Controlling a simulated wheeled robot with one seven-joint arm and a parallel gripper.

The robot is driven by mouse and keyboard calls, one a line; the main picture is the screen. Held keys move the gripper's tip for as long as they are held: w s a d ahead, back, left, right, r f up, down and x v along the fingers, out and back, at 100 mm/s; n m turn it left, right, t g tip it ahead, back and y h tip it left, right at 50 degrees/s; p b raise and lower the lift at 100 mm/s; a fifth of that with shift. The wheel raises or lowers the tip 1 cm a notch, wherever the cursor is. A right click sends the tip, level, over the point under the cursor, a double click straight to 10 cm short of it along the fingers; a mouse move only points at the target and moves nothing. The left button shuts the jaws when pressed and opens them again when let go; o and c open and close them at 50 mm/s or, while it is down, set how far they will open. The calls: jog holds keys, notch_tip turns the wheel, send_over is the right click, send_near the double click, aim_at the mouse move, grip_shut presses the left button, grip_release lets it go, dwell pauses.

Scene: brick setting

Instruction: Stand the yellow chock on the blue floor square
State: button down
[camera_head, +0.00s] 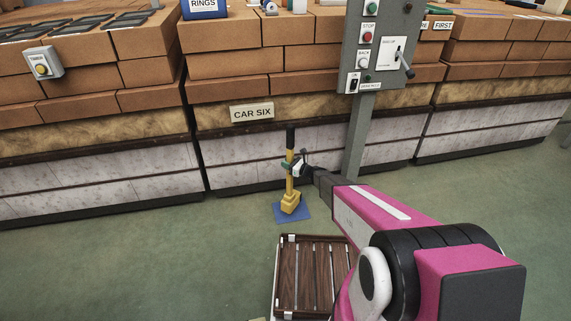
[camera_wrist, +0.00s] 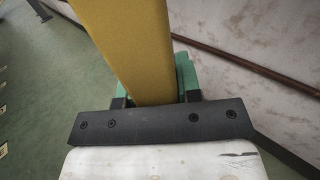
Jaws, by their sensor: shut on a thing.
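The yellow chock (camera_head: 290,203) has a wedge-like foot, a tall yellow shaft and a black grip at the top. It is upright in the head view, with its foot over the blue floor square (camera_head: 278,213). I cannot tell whether the foot touches the square or hangs just above it. My gripper (camera_head: 291,167) is shut on the yellow shaft about midway up. In the wrist view the yellow shaft (camera_wrist: 130,45) sits between the green fingers of my gripper (camera_wrist: 150,95); the foot and the square are not seen there.
A slatted wooden rack (camera_head: 312,275) stands on the floor just in front of the square. A brick-stacked car labelled CAR SIX (camera_head: 251,112) is behind it. A grey control post (camera_head: 358,135) rises close to the right. Green floor to the left (camera_head: 130,250) is clear.

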jog(key=shift+f, duration=1.8)
jog(key=c, duration=0.8)
grip_release()
jog(key=shift+f, duration=0.15)
